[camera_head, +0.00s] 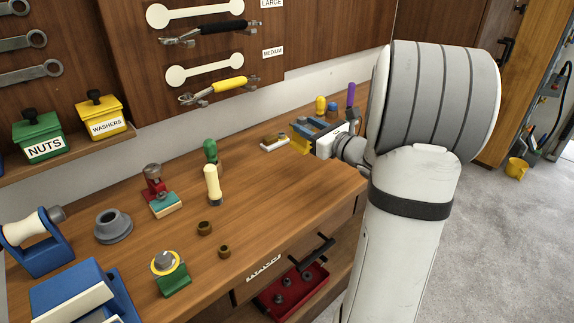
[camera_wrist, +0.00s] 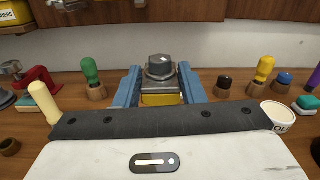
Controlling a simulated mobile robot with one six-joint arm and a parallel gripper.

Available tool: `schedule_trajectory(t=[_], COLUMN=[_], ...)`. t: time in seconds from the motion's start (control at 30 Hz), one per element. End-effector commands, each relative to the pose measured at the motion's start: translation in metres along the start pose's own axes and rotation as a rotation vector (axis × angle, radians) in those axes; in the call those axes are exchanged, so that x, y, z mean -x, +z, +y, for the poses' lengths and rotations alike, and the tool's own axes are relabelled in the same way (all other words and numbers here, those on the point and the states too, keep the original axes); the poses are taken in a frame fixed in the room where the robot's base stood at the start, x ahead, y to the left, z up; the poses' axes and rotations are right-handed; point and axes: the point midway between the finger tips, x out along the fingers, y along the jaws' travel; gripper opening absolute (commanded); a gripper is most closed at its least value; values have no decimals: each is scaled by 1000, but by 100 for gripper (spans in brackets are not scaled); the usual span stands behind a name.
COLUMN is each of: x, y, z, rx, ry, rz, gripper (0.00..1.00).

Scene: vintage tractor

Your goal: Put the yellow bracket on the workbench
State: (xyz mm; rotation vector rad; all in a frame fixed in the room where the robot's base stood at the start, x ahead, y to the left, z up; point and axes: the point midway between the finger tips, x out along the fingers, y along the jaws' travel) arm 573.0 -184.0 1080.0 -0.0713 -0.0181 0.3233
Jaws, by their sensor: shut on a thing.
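My gripper (camera_head: 305,132) is over the far right part of the wooden workbench (camera_head: 262,205), its blue fingers pointing left. It is shut on the yellow bracket (camera_head: 299,146), which shows as a small yellow piece beside the fingers. In the wrist view the blue fingers (camera_wrist: 159,88) stand on both sides of the bracket (camera_wrist: 160,99). A grey block with a dark bolt head (camera_wrist: 159,66) shows directly above the yellow part. I cannot tell whether the bracket touches the bench top.
A small pale tray (camera_head: 273,143) lies left of my gripper. Green-handled (camera_head: 210,151) and cream-handled (camera_head: 213,184) tools stand mid-bench. Yellow-, blue- and purple-handled tools (camera_head: 350,95) stand behind my gripper.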

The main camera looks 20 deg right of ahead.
Motion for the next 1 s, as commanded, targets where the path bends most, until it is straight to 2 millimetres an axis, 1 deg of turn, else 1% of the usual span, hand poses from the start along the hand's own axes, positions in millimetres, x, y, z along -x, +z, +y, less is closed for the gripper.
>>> schedule_trajectory(t=[0.07,0.17,0.3,0.4,0.57,0.73,0.83,1.0], x=[-1,-2,-3,-3,-3,-3,-3,-3], y=[-4,-20,-46,-58,-68,-92,-99,-99], z=[1,4,7,8,9,11,12,12], rx=[-1,-4,-5,-2,-1,-4,-1,1], ry=[4,8,11,12,12,13,13,13], rz=[-1,0,0,-1,-3,0,-2,-3], gripper=[0,0,0,0,0,0,0,0])
